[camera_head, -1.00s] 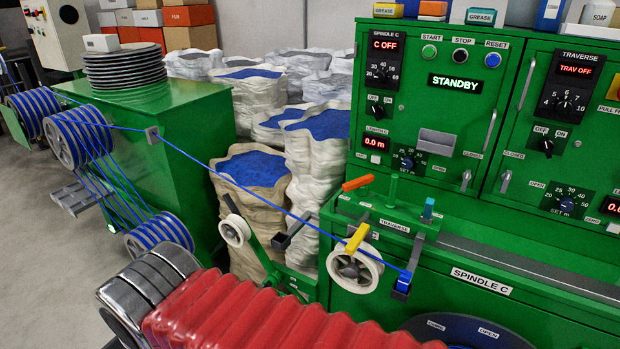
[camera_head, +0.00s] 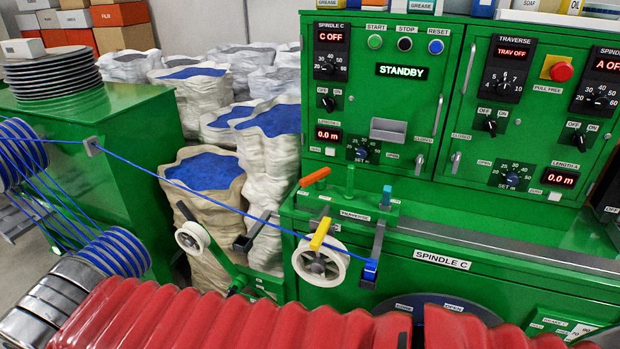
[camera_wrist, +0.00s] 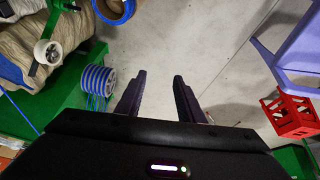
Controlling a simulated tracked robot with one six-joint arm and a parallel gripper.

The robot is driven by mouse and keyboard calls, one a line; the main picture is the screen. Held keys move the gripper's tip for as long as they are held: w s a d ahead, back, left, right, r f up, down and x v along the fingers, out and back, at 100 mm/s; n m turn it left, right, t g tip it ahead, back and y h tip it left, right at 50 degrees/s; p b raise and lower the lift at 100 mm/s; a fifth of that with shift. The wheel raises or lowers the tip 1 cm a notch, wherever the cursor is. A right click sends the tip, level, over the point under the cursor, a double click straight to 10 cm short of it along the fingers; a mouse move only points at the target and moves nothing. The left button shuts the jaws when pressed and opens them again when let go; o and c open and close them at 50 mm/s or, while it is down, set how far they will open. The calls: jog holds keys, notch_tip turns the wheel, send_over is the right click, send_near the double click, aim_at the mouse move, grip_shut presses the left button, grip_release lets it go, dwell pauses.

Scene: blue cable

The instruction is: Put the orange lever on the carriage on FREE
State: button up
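The orange lever (camera_head: 315,177) sticks up to the left on the green carriage (camera_head: 345,205) marked TRAVERSE, in the head view. A yellow lever (camera_head: 320,233) stands just below it, over a white pulley wheel (camera_head: 338,270). The blue cable (camera_head: 215,198) runs from the reels at the left past the pulleys to a blue guide (camera_head: 370,268) on the carriage's right arm. My gripper (camera_wrist: 160,88) shows only in the wrist view, its two dark fingers apart with nothing between them. It points at the grey floor, away from the lever.
My red ribbed arm cover crosses the bottom of the head view. Control panels (camera_head: 400,100) stand behind the carriage, and sacks (camera_head: 265,140) stand behind the pulleys. The wrist view shows a red crate (camera_wrist: 288,112), a lilac stool (camera_wrist: 295,50) and bare floor.

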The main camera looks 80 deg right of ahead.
jog(key=d+f+n+g+h, duration=0.1)
jog(key=d+f+g+h, duration=0.15)
jog(key=d, duration=0.55)
jog(key=n+g+h, duration=1.1)
jog(key=g+h, duration=0.1)
send_near(310, 177)
jog(key=v, duration=0.3)
jog(key=shift+w+a+f, duration=0.2)
jog(key=shift+a, duration=0.1)
jog(key=x, duration=1.3)
jog(key=shift+s+d, duration=0.15)
jog(key=shift+d, duration=0.25)
jog(key=shift+c, duration=0.3)
